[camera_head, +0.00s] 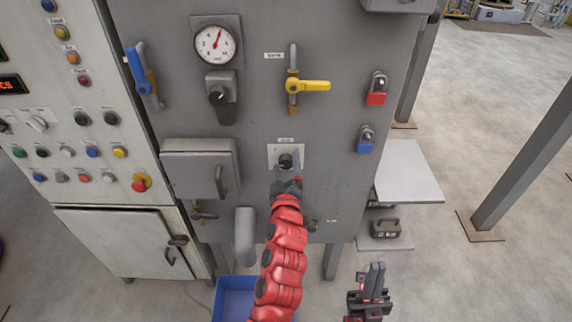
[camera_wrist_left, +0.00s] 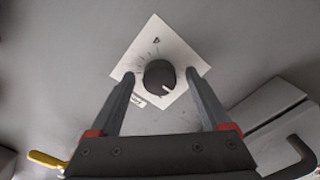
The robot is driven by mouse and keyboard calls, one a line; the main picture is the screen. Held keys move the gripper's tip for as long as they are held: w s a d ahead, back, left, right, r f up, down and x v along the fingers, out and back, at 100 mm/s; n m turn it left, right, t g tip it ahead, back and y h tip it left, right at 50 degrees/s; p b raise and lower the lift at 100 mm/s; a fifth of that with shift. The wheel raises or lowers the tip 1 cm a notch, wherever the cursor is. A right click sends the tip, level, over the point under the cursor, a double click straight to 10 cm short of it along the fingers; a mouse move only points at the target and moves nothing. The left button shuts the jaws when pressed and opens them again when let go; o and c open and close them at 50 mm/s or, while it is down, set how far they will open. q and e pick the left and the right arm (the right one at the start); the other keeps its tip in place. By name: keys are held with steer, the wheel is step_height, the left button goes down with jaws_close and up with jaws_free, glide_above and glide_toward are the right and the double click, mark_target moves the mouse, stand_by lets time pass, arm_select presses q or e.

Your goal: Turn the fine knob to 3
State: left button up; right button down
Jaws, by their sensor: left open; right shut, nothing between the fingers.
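A small black round knob (camera_head: 286,160) sits on a white square plate on the grey machine panel, under a small label too small to read. In the left wrist view the knob (camera_wrist_left: 159,75) has a white pointer line toward the picture's lower right, and its plate (camera_wrist_left: 150,32) carries tick marks with unreadable figures. My left gripper (camera_head: 286,173) is open in front of the knob, with one fingertip on each side of it; contact cannot be told. My right gripper (camera_head: 374,282) is shut and empty, low in front of the machine, away from the panel.
A gauge (camera_head: 215,44) with a black regulator knob (camera_head: 217,95) is at upper left. A yellow-handled valve (camera_head: 308,86), a blue lever (camera_head: 136,70), and red (camera_head: 377,96) and blue (camera_head: 366,144) padlocks surround the plate. A grey box (camera_head: 190,170) protrudes on the left.

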arm_select(q)
jaws_close()
stand_by(0.5)
